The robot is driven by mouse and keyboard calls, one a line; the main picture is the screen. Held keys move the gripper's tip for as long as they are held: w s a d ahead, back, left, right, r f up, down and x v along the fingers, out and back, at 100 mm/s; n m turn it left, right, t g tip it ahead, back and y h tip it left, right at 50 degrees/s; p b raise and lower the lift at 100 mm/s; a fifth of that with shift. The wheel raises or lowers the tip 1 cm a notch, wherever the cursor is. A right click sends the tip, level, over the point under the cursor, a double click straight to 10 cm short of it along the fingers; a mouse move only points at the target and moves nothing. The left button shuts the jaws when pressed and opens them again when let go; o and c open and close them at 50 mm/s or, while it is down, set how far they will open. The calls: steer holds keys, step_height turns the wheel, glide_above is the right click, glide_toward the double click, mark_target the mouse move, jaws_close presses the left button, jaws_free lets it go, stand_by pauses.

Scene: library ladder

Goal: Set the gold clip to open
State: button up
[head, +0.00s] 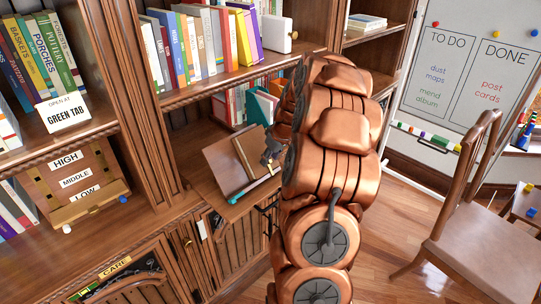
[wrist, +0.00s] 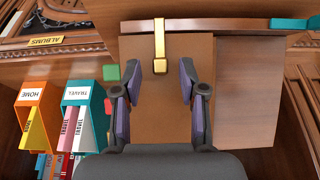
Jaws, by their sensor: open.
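The gold clip (wrist: 159,46) shows in the wrist view as an upright strip with a thicker square foot. It crosses the wooden ledge and its foot lies over a brown board or cover (wrist: 178,48). My gripper (wrist: 155,78) is open and empty, its two purple-padded fingers spread to either side below the clip's foot, apart from it. In the head view my gripper (head: 271,152) is at the slanted wooden stand (head: 225,170) on the shelf.
The ledge has teal ends (wrist: 289,23). A teal travel box (wrist: 82,95) and an orange home box (wrist: 36,95) stand left in the wrist view. A bookcase upright (head: 150,100) is left of the stand. A chair (head: 480,230) stands at right on open floor.

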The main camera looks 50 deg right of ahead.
mark_target(280, 169)
steer(key=shift+f, duration=0.1)
jaws_close()
stand_by(0.3)
